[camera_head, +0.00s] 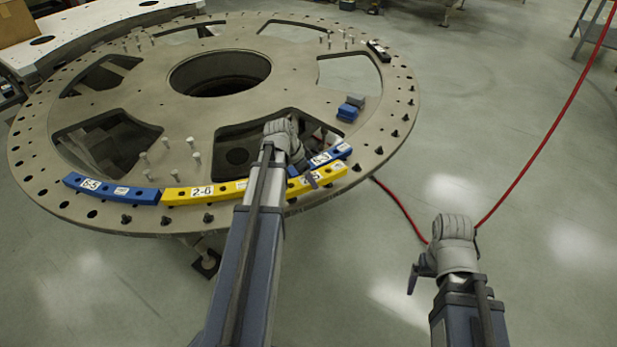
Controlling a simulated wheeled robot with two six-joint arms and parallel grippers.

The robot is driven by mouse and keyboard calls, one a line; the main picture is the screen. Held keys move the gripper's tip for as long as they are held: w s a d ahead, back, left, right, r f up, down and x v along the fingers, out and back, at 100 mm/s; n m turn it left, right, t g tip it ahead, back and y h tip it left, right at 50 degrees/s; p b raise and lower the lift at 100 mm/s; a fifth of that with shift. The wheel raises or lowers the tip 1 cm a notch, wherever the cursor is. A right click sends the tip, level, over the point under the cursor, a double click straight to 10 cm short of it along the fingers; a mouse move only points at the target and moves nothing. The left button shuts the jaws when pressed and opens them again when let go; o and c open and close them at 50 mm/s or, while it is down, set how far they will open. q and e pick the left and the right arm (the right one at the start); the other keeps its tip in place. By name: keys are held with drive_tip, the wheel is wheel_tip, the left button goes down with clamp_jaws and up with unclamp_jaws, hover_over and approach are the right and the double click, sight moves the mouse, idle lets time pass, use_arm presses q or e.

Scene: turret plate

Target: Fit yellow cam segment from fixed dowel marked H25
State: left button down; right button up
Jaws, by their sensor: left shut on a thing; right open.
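A yellow cam segment (330,174), its label partly covered and ending in 5, lies along the front right rim of the turret plate (130,75). My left gripper (303,177) is shut on it; the wrist and fingers hide its left part. Whether it touches the plate cannot be told. Another yellow segment marked 2-6 (195,192) lies on the front rim, its right end behind my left arm. Black pins (379,150) stand along the rim; the dowel mark H25 cannot be read. My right gripper (418,274) is open and empty, off the plate's right side.
Another blue segment (340,152) lies just behind the held yellow one. A red cable (540,150) crosses the floor side.

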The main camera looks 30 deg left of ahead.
use_arm(q)
drive_tip(key=shift+f+b, duration=1.55)
drive_tip(key=shift+f, duration=0.15)
unclamp_jaws()
drive_tip(key=shift+r, duration=0.1)
drive_tip(key=p+v, duration=0.7)
drive_tip(key=shift+s+a+r, duration=0.1)
drive_tip(key=shift+s+r, duration=0.05)
drive_tip(key=shift+r, duration=0.15)
drive_tip(key=shift+f, duration=0.15)
